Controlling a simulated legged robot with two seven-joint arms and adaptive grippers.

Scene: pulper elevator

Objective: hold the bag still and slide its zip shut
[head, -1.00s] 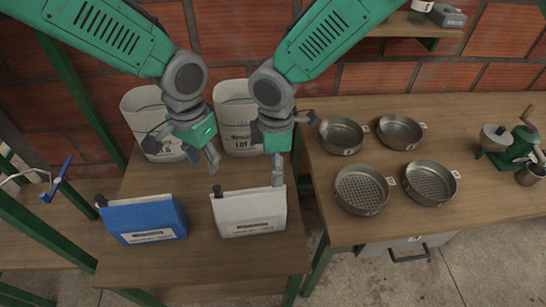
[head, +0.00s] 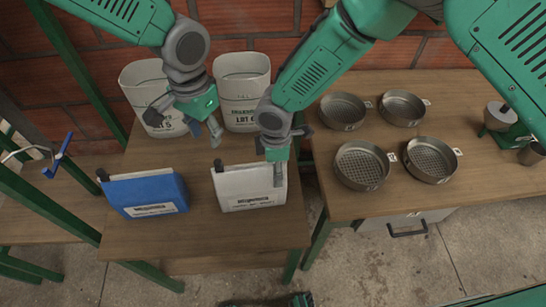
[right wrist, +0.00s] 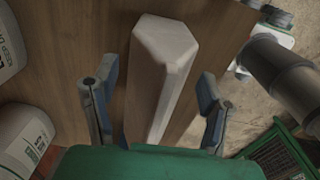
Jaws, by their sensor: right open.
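A white bag (head: 245,190) stands upright on the wooden table, with a printed label and a dark zip pull (head: 218,165) at the left end of its top edge. A blue bag (head: 148,193) with a similar dark tab stands to its left. My right gripper (head: 280,160) is at the white bag's right end, one finger in front of its face. In the right wrist view it (right wrist: 148,88) is open, with the white bag (right wrist: 160,75) between its fingers and gaps on both sides. My left gripper (head: 190,128) hangs open and empty behind the zip pull.
Two white sacks (head: 243,88) stand at the back of the table by the brick wall. Several round metal sieves (head: 362,167) lie on the right bench (head: 490,185), with a green grinder (head: 510,130) beyond. A blue-handled tool (head: 60,155) is at left.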

